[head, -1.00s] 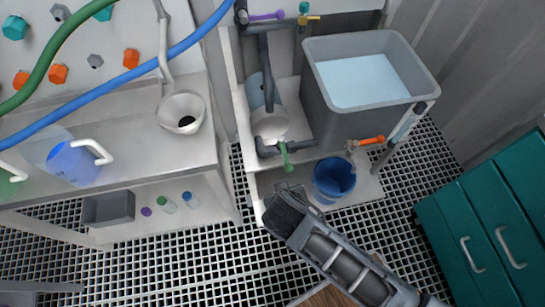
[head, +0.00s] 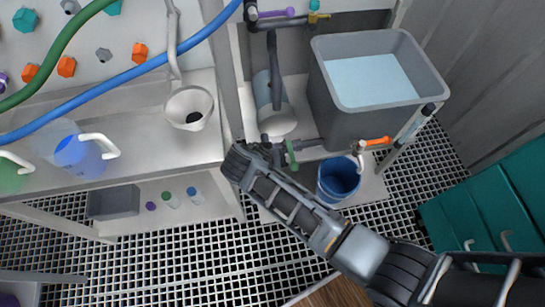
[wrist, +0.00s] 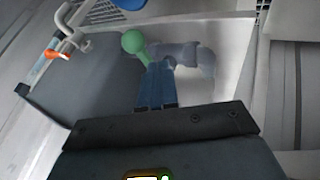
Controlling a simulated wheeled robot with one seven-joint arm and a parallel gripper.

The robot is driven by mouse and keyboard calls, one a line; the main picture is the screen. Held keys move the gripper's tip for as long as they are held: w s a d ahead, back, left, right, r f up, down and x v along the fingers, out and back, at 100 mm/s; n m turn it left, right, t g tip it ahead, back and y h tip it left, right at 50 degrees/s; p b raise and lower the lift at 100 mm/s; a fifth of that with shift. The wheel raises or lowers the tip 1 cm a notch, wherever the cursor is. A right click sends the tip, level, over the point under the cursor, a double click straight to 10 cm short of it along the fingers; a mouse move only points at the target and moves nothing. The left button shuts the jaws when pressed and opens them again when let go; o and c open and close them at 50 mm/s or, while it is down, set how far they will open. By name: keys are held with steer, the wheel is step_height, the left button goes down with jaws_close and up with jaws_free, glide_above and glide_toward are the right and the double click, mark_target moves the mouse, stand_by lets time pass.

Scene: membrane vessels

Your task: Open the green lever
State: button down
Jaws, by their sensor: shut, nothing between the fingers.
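The green lever (head: 291,152) is on the dark pipe valve below the grey cylinder in the head view. In the wrist view its green round knob and stem (wrist: 133,42) show just beyond the fingertips. My gripper (head: 268,149) is just left of the lever in the head view. Its blue fingers (wrist: 156,75) are together and hold nothing. The fingertips overlap the lower part of the lever in the wrist view; I cannot tell whether they touch it.
An orange lever (head: 377,141) is on a tap right of the green one, above a blue bucket (head: 339,180). A grey water tank (head: 400,119) stands behind. A white bench (head: 200,147) with a funnel (head: 188,108) is at left.

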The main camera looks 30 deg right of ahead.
mark_target(291, 152)
steer(key=shift+x, duration=1.45)
